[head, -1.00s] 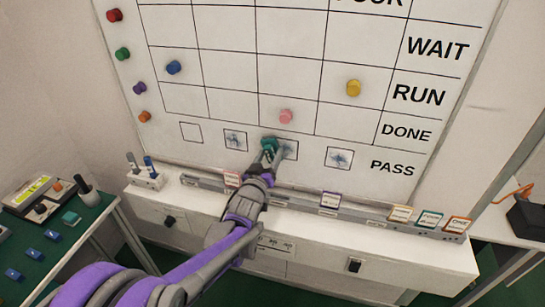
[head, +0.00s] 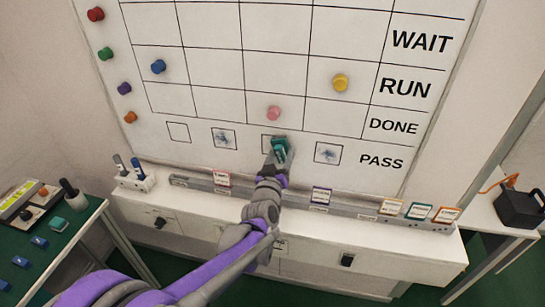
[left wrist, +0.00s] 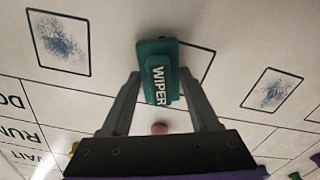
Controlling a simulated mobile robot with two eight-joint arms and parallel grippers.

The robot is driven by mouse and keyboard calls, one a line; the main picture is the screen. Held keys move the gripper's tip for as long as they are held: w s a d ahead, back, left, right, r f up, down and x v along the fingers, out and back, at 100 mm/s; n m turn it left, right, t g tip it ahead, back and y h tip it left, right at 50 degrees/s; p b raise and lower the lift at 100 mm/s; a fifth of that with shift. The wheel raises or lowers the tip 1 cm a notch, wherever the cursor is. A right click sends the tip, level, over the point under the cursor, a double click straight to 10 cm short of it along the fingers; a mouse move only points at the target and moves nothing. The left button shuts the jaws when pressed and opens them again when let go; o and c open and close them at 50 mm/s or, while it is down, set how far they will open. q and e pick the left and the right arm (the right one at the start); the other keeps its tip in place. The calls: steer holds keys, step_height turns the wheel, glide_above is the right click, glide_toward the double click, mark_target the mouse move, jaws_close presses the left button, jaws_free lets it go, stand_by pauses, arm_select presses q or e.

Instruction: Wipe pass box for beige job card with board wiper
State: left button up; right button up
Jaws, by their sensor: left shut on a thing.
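My left gripper (head: 277,158) is shut on the teal board wiper (head: 280,148), which is labelled WIPER in the left wrist view (left wrist: 158,75). The wiper is at the third pass box (head: 266,144) from the left and covers much of it; contact with the board is hard to confirm. The uncovered part of this box looks clean in the left wrist view. The second box (head: 223,139) and fourth box (head: 327,153) hold blue-grey smudges. The first box (head: 178,132) looks blank. A beige-looking job card (head: 390,207) stands on the rail. My right gripper is out of view.
Coloured magnets, such as the pink one (head: 273,113) and yellow one (head: 341,83), sit on the whiteboard. Below it are a card rail (head: 360,211) and a marker holder (head: 133,180). A green-topped table (head: 60,250) stands left, and a black box (head: 520,208) right.

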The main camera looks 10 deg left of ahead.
arm_select(q)
steer(key=shift+d, duration=0.55)
steer(key=shift+a+r, duration=0.15)
steer(key=shift+a, duration=0.45)
steer(key=shift+w+a+p, duration=0.1)
steer(key=shift+a+p, duration=1)
steer(key=shift+a, duration=2.15)
steer(key=s, duration=0.6)
steer(key=shift+b, duration=0.35)
steer(key=s, duration=0.3)
steer(key=shift+a, duration=0.1)
